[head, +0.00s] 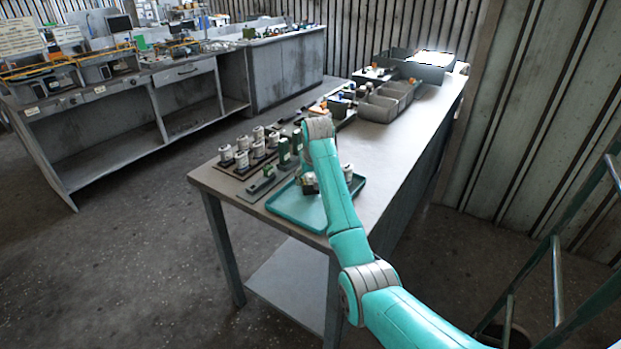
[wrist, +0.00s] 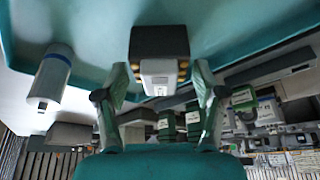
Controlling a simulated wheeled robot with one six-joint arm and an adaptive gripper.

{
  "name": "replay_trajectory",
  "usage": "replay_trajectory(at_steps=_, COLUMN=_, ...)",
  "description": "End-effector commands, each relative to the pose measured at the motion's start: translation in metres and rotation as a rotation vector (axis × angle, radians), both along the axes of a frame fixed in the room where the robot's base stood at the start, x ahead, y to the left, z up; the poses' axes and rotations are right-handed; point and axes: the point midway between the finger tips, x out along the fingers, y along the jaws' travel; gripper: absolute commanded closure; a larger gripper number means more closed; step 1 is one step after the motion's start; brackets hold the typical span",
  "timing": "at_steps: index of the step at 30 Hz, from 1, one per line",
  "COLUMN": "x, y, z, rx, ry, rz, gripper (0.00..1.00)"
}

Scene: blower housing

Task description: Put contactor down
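The contactor, a dark block with a pale front and gold-coloured terminals, is at the middle of the wrist view (wrist: 160,45). It sits on the teal tray (wrist: 95,35). My gripper (wrist: 161,68) has one finger on each side of the contactor, with a narrow gap showing at each side, so it looks open around it. In the head view the tray (head: 290,211) lies at the near end of the workbench, and the contactor (head: 309,184) shows small, partly hidden by my arm.
A white cylinder with a blue band (wrist: 51,77) stands near the contactor. Several white cylinders and dark parts stand on racks (head: 244,160) left of the tray. Grey bins (head: 377,108) are farther along the bench (head: 405,135). The front of the tray is clear.

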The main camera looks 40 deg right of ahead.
Motion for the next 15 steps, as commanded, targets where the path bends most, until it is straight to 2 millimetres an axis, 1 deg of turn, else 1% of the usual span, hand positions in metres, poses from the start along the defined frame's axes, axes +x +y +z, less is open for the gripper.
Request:
replay_trajectory(at_steps=10, x=0.0, y=0.0, z=0.001, rx=0.0, ry=-0.001, rz=0.0, gripper=0.17)
replay_trajectory(at_steps=13, x=0.0, y=0.0, z=0.006, rx=-0.001, ry=-0.003, rz=0.0, gripper=0.17)
replay_trajectory(at_steps=15, x=-0.003, y=0.001, z=0.014, rx=-0.001, ry=-0.003, rz=0.0, gripper=0.17)
